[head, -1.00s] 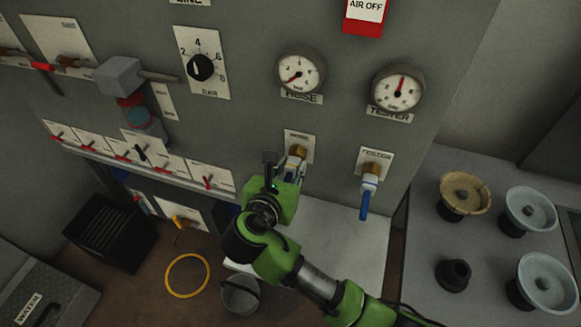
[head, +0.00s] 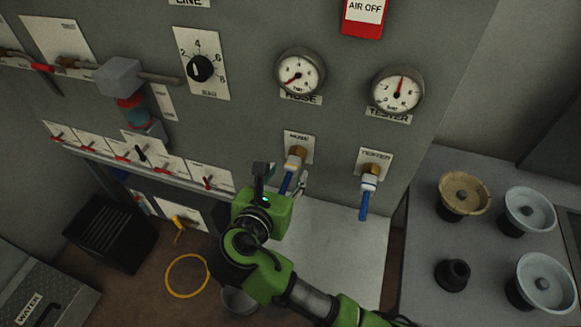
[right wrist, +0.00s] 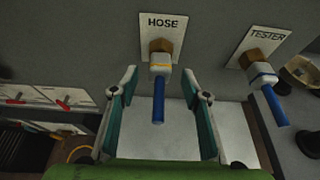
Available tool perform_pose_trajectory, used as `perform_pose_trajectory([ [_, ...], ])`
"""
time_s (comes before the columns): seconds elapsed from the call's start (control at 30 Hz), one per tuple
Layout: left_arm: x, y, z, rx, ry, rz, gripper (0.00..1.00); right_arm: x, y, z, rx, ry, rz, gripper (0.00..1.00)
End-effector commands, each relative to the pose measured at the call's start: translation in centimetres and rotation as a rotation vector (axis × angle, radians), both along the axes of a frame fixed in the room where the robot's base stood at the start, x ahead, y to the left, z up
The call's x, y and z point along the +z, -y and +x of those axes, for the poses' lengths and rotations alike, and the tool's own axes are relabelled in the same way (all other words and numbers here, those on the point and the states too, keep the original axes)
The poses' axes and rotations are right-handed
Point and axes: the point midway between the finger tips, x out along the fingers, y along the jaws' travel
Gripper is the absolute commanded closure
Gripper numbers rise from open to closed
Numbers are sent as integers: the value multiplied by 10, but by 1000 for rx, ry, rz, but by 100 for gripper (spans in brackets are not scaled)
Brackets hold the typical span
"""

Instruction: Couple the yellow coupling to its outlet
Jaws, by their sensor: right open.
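The yellow-banded coupling (head: 293,163) is white with a blue tail. It sits at the brass outlet (head: 299,150) under the HOSE label; the right wrist view shows the coupling (right wrist: 160,66) up against the brass outlet (right wrist: 161,47), its blue tail (right wrist: 158,100) hanging down. I cannot tell whether it is locked. My right gripper (head: 282,176) is open, just below and in front of the outlet. In the right wrist view its fingers (right wrist: 159,85) stand either side of the coupling and tail with gaps, not touching. My left gripper is out of view.
A second white coupling with a blue tail (head: 366,198) hangs at the TESTER outlet, close on the right. Two gauges (head: 300,73) are above. A row of red-handled valves (head: 122,156) runs left. A white ledge (head: 345,245) lies below; a grey bench (head: 425,250) with round parts is right.

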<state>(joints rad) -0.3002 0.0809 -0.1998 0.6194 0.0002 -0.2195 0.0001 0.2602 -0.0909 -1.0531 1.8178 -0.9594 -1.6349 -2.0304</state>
Motion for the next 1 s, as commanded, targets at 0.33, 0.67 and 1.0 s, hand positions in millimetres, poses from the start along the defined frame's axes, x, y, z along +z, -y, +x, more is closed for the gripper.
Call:
perform_pose_trajectory([
  [0.33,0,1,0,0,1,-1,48,25,-18,-55,1,0,1,57],
  [0.67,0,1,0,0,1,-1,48,28,-20,-63,-1,0,1,57],
  [1.0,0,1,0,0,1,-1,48,28,-20,-63,-1,0,1,57],
])
